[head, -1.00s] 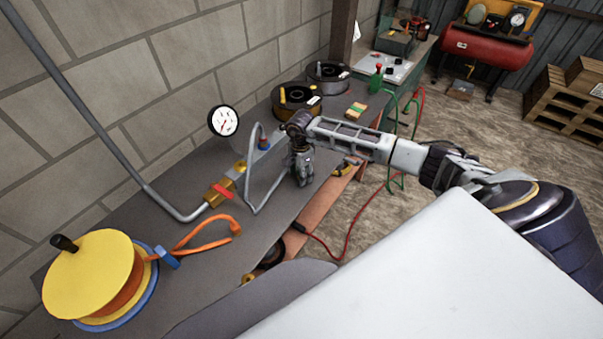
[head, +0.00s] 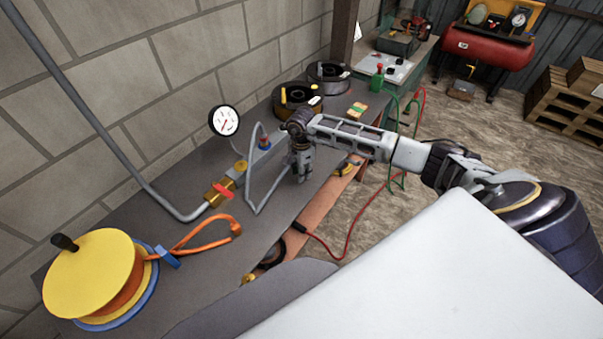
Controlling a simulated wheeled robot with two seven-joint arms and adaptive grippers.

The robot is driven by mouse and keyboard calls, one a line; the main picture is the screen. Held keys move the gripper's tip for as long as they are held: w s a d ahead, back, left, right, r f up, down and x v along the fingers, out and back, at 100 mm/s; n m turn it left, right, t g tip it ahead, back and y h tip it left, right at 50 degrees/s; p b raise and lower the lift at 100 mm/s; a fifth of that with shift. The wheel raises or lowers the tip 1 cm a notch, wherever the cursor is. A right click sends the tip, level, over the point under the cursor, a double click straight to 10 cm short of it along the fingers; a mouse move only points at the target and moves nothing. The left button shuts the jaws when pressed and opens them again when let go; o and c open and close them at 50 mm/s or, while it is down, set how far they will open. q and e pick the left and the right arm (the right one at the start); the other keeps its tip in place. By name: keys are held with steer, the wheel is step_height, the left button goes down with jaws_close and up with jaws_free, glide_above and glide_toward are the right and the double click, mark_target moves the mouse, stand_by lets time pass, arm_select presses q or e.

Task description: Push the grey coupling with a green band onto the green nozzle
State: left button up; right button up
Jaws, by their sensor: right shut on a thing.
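My right gripper (head: 304,176) points down over the grey bench beside the manifold (head: 222,188). It is shut at the end of a looped grey hose (head: 256,195), where the grey coupling would be. The coupling and its green band are too small or hidden behind the fingers to make out. The manifold has brass parts, a red handle and a fitting with blue and red (head: 264,142) just left of the gripper. I cannot make out the green nozzle; it may be hidden by the gripper or hose. My left gripper is not in view.
A pressure gauge (head: 224,120) stands by the wall behind the manifold. A yellow reel (head: 90,272) and an orange hose (head: 206,228) lie at front left. Dark round spools (head: 297,102) stand beyond the gripper.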

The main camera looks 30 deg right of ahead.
step_height(320, 180, up, 9)
steer(key=shift+r+b, duration=0.1)
steer(key=shift+b, duration=0.4)
steer(key=shift+a, duration=0.1)
stand_by(0.5)
steer(key=s+a+r+n, duration=0.1)
steer(key=a+r+n, duration=0.1)
steer(key=a+n, duration=0.9)
steer(key=shift+a+n, duration=0.35)
steer(key=shift+n, duration=2.85)
steer(key=shift+s+a+r+n, duration=0.1)
steer(key=shift+a+r+n, duration=0.1)
steer(key=shift+n, duration=0.1)
